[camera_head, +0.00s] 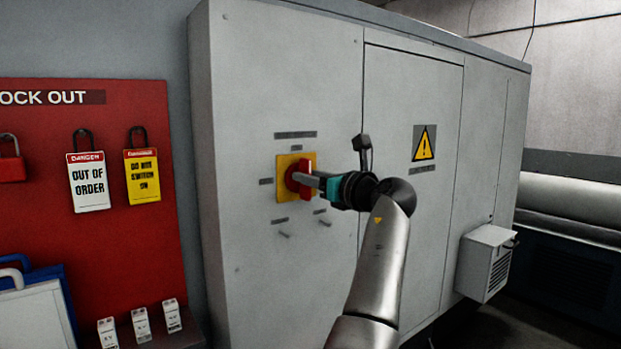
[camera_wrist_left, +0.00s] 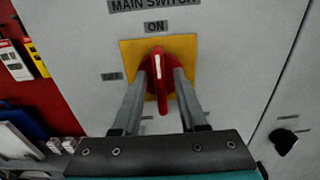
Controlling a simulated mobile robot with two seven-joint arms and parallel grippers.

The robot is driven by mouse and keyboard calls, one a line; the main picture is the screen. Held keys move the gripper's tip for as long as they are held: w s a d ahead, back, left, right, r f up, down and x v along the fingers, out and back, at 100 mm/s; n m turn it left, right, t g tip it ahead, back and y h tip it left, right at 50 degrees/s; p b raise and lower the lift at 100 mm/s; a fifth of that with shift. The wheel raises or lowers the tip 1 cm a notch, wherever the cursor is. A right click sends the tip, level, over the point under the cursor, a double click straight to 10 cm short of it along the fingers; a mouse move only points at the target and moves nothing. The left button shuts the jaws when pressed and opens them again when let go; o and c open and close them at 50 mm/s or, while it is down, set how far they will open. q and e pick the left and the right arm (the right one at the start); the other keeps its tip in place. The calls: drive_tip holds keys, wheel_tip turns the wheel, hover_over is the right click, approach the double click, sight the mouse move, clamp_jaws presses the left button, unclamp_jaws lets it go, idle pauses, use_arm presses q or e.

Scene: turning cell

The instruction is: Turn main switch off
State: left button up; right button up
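The main switch has a red handle (camera_head: 306,179) on a yellow plate (camera_head: 283,194), on the front of the grey cabinet. In the left wrist view the red handle (camera_wrist_left: 165,85) stands roughly upright, with its upper end under the ON label (camera_wrist_left: 157,27). My left gripper (camera_head: 306,180) reaches the switch from the right in the head view. In the left wrist view its fingers (camera_wrist_left: 164,72) lie on either side of the handle. I cannot tell whether both fingers press on it. My right gripper is not in view.
A red lockout board (camera_head: 110,240) with tags and padlocks hangs left of the cabinet. Small pegs (camera_head: 284,235) stick out below the switch. A black door handle (camera_head: 363,150) is right of the switch. A grey box (camera_head: 487,262) juts from the cabinet's right part.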

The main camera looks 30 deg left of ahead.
use_arm(q)
clamp_jaws()
idle(0.5)
drive_tip(key=shift+s+a+f+n, duration=0.1)
drive_tip(key=shift+s+f+n, duration=0.05)
drive_tip(key=shift+n, duration=2.8)
drive_tip(key=shift+s+a+f+n, duration=0.1)
drive_tip(key=shift+f+n, duration=0.1)
drive_tip(key=shift+n, duration=2.7)
drive_tip(key=shift+s+f+n, duration=0.15)
drive_tip(key=shift+n, duration=3.1)
